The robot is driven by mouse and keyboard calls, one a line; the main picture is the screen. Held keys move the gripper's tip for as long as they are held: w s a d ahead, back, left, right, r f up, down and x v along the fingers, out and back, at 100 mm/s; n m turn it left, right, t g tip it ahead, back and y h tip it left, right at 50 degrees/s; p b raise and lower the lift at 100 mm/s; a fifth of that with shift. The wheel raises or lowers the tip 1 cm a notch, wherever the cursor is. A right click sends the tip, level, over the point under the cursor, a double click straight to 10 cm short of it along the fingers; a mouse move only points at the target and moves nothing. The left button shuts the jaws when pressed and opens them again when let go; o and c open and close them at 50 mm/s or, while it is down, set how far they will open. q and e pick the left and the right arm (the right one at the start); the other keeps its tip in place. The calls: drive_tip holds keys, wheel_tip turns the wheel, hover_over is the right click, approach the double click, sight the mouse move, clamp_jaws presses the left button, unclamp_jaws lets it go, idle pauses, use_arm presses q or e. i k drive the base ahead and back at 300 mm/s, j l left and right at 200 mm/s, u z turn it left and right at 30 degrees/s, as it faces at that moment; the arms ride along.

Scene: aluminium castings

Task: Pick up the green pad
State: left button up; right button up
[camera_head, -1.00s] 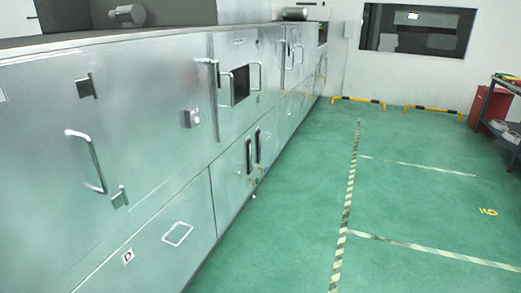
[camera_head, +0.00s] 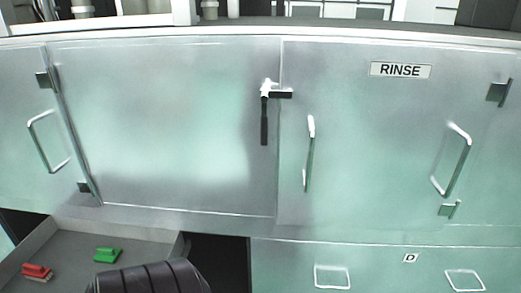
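The green pad (camera_head: 107,255) is a small green block with a paler edge along its bottom. It lies flat in an open grey drawer (camera_head: 140,238) at the lower left of the head view. Nothing covers the pad. Neither of my grippers shows in this view.
A red pad (camera_head: 38,272) lies in the same drawer, to the left of the green one. A dark opening (camera_head: 217,262) is right of the drawer. Metal cabinet doors with handles rise behind, one with a RINSE label (camera_head: 400,70).

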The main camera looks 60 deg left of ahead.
sight(106, 255)
drive_tip(key=u, duration=3.2)
drive_tip(key=z, duration=0.8)
drive_tip(key=j+z, duration=0.3)
drive_tip(key=k+j+z, duration=0.3)
drive_tip(key=j, duration=0.15)
drive_tip(key=j+z, duration=0.3)
drive_tip(key=k+j+z, duration=0.3)
drive_tip(key=i+j, duration=0.05)
drive_tip(key=i, duration=0.05)
